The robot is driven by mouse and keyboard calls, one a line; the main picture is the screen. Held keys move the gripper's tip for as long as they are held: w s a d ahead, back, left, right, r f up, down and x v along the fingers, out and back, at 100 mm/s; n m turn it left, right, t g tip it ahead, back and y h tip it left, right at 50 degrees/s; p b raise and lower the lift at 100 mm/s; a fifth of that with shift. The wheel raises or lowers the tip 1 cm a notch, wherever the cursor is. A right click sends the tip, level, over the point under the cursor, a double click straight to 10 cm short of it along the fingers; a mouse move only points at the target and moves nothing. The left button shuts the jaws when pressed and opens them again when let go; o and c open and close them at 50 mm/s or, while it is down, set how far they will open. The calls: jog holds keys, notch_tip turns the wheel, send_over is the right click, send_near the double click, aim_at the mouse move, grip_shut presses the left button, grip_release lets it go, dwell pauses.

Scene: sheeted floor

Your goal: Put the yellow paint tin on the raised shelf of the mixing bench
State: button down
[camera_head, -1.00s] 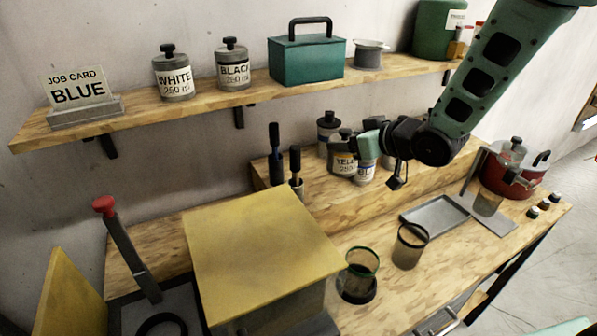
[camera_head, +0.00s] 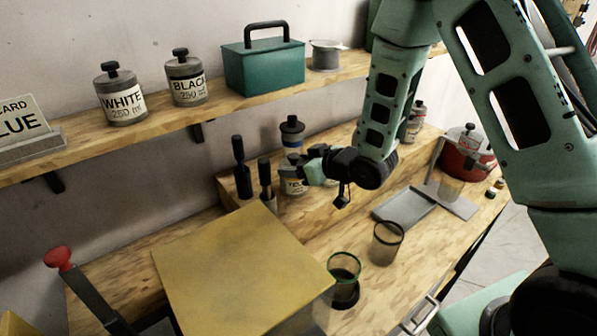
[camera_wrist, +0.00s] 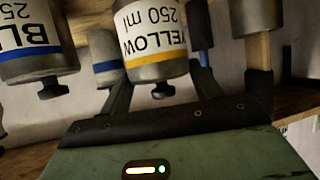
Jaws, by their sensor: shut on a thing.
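The yellow paint tin (camera_head: 293,186) is held in my gripper (camera_head: 304,174), over the raised shelf (camera_head: 322,228) at the back of the mixing bench. In the wrist view the tin (camera_wrist: 157,45) shows upside down, with a yellow band and a "YELLOW 250 ml" label, between my two fingers. My gripper hides part of the tin in the head view. I cannot tell whether its base touches the shelf. A blue-labelled tin (camera_wrist: 38,40) stands beside it, apart from it in the wrist view.
Two brushes (camera_head: 242,167) stand left of the yellow tin. A blue-banded tin (camera_head: 292,132) stands behind it. A yellow-topped box (camera_head: 235,265) is in front. A green-rimmed cup (camera_head: 344,280), a mesh cup (camera_head: 387,243) and a grey tray (camera_head: 405,208) occupy the lower bench. A wall shelf (camera_head: 140,127) runs above.

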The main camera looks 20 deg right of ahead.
jog(key=shift+f+p, duration=0.3)
jog(key=shift+f, duration=1)
jog(key=shift+f, duration=0.2)
jog(key=shift+c, duration=1.6)
grip_release()
jog(key=shift+r, duration=0.15)
jog(key=shift+d+r, duration=0.1)
jog(key=p+v, duration=1)
jog(key=v, duration=0.1)
jog(key=shift+s+d+r, duration=0.15)
jog(key=shift+s+r, duration=0.05)
jog(key=shift+s, duration=0.1)
